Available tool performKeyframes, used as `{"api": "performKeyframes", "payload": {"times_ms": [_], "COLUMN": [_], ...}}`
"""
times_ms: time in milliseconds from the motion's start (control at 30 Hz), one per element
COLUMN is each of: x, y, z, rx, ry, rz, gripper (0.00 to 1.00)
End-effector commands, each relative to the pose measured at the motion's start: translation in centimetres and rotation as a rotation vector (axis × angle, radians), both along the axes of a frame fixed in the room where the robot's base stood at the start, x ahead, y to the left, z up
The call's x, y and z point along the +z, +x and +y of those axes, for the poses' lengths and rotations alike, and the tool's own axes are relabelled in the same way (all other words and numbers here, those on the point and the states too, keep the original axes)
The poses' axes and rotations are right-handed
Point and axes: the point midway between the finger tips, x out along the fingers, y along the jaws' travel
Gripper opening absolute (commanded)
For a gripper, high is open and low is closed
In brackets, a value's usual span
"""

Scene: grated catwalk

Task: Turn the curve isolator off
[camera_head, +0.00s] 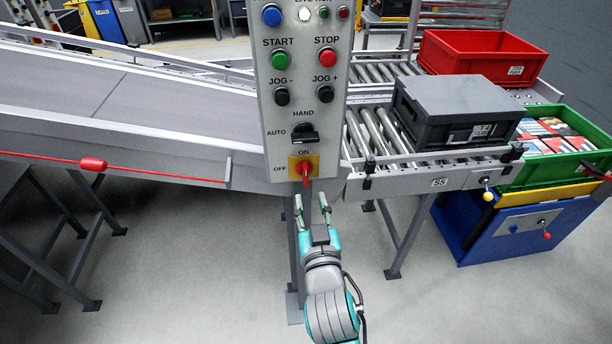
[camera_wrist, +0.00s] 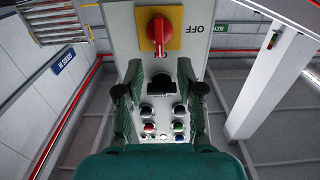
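The isolator has a red rotary handle (camera_head: 306,173) on a yellow plate (camera_head: 293,165) at the bottom of the grey control panel (camera_head: 261,110). ON is printed above it and OFF to its left. The handle stands upright, in line with ON. In the wrist view the panel is inverted, with the red handle (camera_wrist: 160,32) at the top centre and OFF to its right. My gripper (camera_head: 311,201) is just below the panel in the head view, its fingers apart and empty. In the wrist view the open gripper (camera_wrist: 159,91) has a finger on each side, apart from the handle.
Above the isolator are a black AUTO/HAND selector (camera_head: 304,133) and several buttons. A sloping conveyor (camera_head: 120,100) lies left; a roller conveyor with a dark grey crate (camera_head: 455,110) lies right. The floor below is open.

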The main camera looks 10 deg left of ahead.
Motion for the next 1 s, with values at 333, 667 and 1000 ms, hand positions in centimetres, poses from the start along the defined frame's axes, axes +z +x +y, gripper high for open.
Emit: {"api": "performKeyframes", "payload": {"times_ms": [333, 667, 1000], "x": [0.1, 0.0, 0.0], "y": [5.8, 8.3, 8.4], "z": [1.6, 2.3, 2.4], "rx": [-0.001, -0.001, 0.000], "ry": [0.001, -0.001, -0.001], "rz": [-0.002, 0.000, 0.000], "gripper": [0.38, 0.38, 0.20]}}
